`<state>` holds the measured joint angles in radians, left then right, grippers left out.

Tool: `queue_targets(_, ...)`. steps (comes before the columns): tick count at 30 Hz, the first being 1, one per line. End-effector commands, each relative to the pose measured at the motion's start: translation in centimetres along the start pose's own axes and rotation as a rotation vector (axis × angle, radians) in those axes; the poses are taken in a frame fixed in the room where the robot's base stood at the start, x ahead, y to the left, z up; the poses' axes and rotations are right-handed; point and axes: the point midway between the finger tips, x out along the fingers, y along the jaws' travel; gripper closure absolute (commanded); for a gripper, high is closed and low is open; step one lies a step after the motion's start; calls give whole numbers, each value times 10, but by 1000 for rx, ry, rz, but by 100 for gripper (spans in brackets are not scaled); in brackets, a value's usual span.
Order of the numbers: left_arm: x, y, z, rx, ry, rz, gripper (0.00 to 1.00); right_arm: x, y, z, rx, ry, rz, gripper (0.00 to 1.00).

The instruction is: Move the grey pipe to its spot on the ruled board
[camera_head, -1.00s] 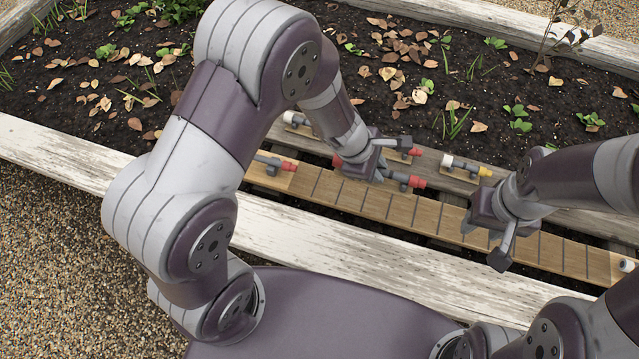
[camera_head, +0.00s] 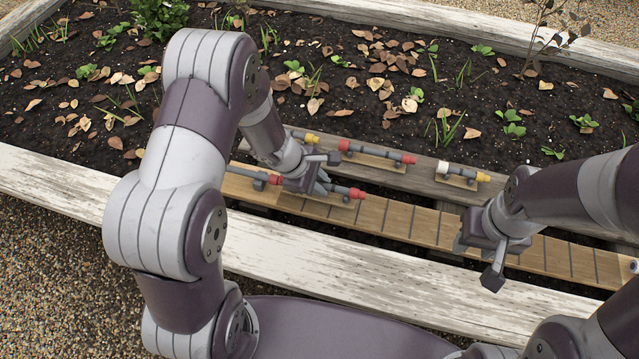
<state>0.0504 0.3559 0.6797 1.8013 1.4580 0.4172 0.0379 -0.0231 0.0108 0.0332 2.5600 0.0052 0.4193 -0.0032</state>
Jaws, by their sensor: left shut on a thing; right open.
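The grey pipe (camera_head: 338,190) with a red end shows at the right of my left gripper (camera_head: 308,183), which is shut on it. The gripper hides much of the pipe. It is over the ruled board (camera_head: 400,218), a long wooden strip with dark cross lines. I cannot tell whether the pipe touches the board. Another grey pipe piece with a red end (camera_head: 277,180) sits just to its left on the board, partly behind my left arm. My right gripper (camera_head: 478,260) is open and empty, over the front edge of the board's right part.
On the plank behind the board lie a pipe with two red ends (camera_head: 376,153) and a white-and-yellow-ended pipe (camera_head: 463,173). A yellow end (camera_head: 312,138) shows beside my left arm. The board's middle is bare. A pale timber edge (camera_head: 400,278) runs in front.

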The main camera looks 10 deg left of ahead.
Motion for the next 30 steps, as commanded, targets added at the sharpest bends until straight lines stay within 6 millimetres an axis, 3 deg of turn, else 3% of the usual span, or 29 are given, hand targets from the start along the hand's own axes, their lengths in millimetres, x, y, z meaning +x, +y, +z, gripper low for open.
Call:
queue_targets(15, 10, -4, -4, 0, 0, 0, 100, 13, 0, 2, 0, 0, 0, 57)
queue_targets(16, 10, -4, -4, 0, 0, -1, 70, 13, 0, 2, 0, 0, 0, 57)
queue_targets(18, 10, -4, -4, 0, 0, -1, 54, 12, 0, 2, 0, 0, 0, 57)
queue_targets(26, 9, -3, -4, 0, 0, -1, 54, 11, 0, 1, 0, 0, 0, 57)
queue_targets(30, -11, 3, 4, -1, 0, 0, 54, -12, 0, -1, 0, 0, 0, 57)
